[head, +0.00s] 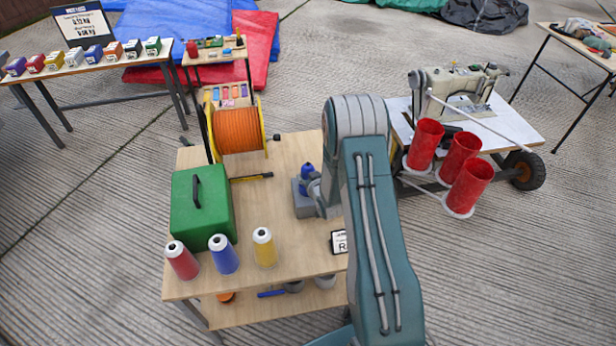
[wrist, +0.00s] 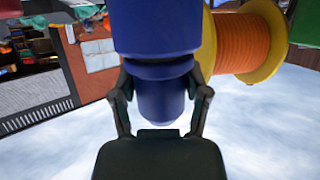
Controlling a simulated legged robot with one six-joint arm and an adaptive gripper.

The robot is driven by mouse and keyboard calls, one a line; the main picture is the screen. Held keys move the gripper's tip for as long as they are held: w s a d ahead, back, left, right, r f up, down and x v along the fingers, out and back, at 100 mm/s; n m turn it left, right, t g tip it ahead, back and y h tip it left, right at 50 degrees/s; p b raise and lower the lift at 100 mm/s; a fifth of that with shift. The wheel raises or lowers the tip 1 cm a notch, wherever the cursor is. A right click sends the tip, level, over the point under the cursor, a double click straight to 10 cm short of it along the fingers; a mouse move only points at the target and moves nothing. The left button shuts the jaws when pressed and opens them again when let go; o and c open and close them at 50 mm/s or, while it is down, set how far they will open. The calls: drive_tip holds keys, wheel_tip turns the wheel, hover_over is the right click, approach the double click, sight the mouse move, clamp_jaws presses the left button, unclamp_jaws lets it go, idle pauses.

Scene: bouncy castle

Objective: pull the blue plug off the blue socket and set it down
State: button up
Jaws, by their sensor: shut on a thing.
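The blue plug (wrist: 160,104) is between the two fingers of my gripper (wrist: 160,78) in the wrist view, with the fingers pressed to its sides. A wider blue cylinder (wrist: 155,28), apparently the blue socket, adjoins it at the top of that view, with no clear gap. The wrist picture looks upside down, with sky at the bottom. In the head view the blue plug (head: 307,171) stands over a grey box (head: 303,205) on the wooden table (head: 290,150). My gripper (head: 314,184) is at its right side, partly hidden by my arm.
An orange spool (head: 239,130) stands behind left; it also shows in the wrist view (wrist: 242,43). A green box (head: 203,205) and thread cones in red (head: 181,260), blue (head: 223,255) and yellow (head: 264,247) stand left. A dark tool (head: 252,177) lies nearby. Bare tabletop shows around the grey box.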

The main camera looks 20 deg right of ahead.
sight(307, 166)
drive_tip(key=shift+s, duration=0.1)
drive_tip(key=shift+r, duration=0.5)
drive_tip(key=shift+r, duration=0.25)
drive_tip(key=shift+r, duration=0.35)
drive_tip(key=shift+r, duration=0.35)
drive_tip(key=shift+r, duration=0.3)
drive_tip(key=shift+r, duration=0.45)
drive_tip(key=shift+r, duration=1.95)
